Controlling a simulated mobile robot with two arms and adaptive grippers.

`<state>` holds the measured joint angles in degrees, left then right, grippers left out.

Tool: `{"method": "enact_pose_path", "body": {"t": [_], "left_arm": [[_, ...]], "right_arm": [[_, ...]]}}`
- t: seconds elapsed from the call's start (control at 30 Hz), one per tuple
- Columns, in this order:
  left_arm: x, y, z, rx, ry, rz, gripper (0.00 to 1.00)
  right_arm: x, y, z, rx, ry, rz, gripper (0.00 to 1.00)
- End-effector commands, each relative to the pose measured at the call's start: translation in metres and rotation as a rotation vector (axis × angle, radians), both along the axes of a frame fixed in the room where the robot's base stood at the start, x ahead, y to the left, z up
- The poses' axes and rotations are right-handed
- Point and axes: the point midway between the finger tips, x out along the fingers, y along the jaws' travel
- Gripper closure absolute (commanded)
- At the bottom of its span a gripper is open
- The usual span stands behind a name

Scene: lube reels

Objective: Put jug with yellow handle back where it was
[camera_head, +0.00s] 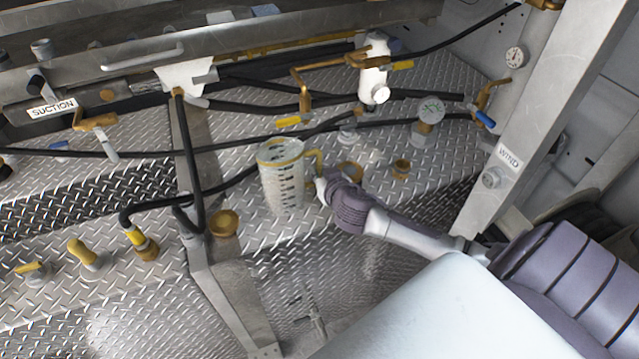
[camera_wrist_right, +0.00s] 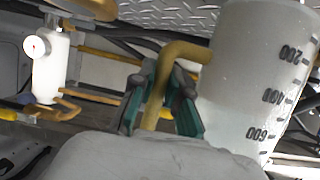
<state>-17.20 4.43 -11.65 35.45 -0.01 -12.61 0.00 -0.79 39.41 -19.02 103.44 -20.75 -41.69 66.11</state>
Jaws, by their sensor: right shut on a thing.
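The jug (camera_head: 283,182) is a clear measuring jug with black graduation marks, a yellow rim and a yellow handle (camera_head: 315,160). It looks upright over the diamond-plate deck in the head view; I cannot tell whether its base touches the plate. My right gripper (camera_head: 321,184) is at the jug's right side, shut on the handle. In the right wrist view the green-lined fingers (camera_wrist_right: 165,100) close around the yellow handle (camera_wrist_right: 180,55), and the jug's wall (camera_wrist_right: 245,80) with its numbers fills the right side. My left gripper is not in view.
A brass cup-shaped fitting (camera_head: 224,222) stands left of the jug. Black hoses (camera_head: 250,150) run behind it. A gauge (camera_head: 431,110), a white cylinder (camera_head: 374,70) and small brass fittings (camera_head: 401,168) stand behind and right. A metal post (camera_head: 225,290) rises at front left.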

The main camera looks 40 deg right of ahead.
Motion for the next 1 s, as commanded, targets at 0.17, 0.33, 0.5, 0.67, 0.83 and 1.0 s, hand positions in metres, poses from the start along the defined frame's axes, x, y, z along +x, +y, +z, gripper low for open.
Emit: {"method": "enact_pose_path", "body": {"t": [0.17, 0.33, 0.5, 0.67, 0.83, 1.0], "left_arm": [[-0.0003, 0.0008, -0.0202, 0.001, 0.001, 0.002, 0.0], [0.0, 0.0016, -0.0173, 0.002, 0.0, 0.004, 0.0], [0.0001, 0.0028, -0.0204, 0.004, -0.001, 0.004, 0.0], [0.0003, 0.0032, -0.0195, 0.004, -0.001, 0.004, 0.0], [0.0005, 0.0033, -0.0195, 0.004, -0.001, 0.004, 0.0], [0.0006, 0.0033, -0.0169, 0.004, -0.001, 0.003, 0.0]], "right_arm": [[0.0012, 0.0, -0.0186, 0.0, -0.006, 0.0, 1.0], [0.0009, 0.0003, -0.016, 0.001, -0.005, 0.0, 1.0], [0.0006, 0.0004, -0.0204, 0.002, -0.005, 0.0, 1.0], [-0.0003, 0.0001, -0.0215, 0.0, 0.0, 0.0, 0.62], [-0.0002, 0.0002, -0.0214, 0.0, 0.0, 0.0, 0.6], [0.0, 0.0001, -0.0181, -0.001, -0.001, 0.0, 0.6]]}}
